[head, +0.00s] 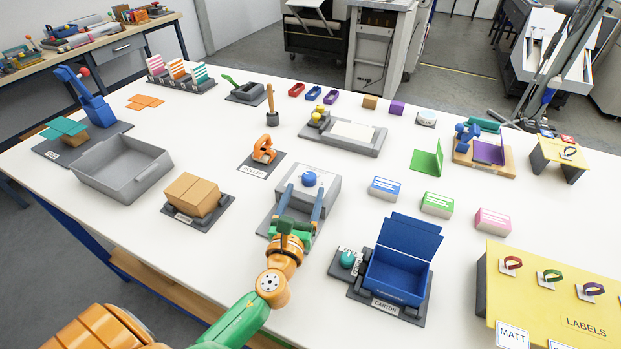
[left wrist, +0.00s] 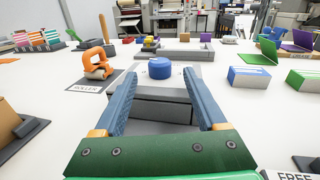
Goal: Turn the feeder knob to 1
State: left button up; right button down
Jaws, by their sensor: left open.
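The feeder is a grey box (head: 330,187) on a dark base plate, with a round blue knob (head: 309,178) on its light top. In the left wrist view the knob (left wrist: 160,68) stands straight ahead, just beyond the fingertips and centred between them. My left gripper (head: 304,191) is open and empty, its two blue fingers reaching over the near part of the feeder. I see no contact with the knob. The marks around the knob are too small to read, so I cannot tell its setting. My right gripper is not in view.
An orange roller device (head: 264,150) stands left of the feeder. A blue open carton (head: 398,268) is at front right, brown boxes (head: 194,194) and a grey tray (head: 120,165) at left. Blue, green and pink card stacks (head: 437,205) lie to the right.

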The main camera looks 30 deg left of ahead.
aim_at(307, 183)
pick_arm(q)
jog(key=x, duration=0.6)
jog(key=shift+w+f, duration=0.1)
jog(key=shift+c, duration=0.5)
grip_shut()
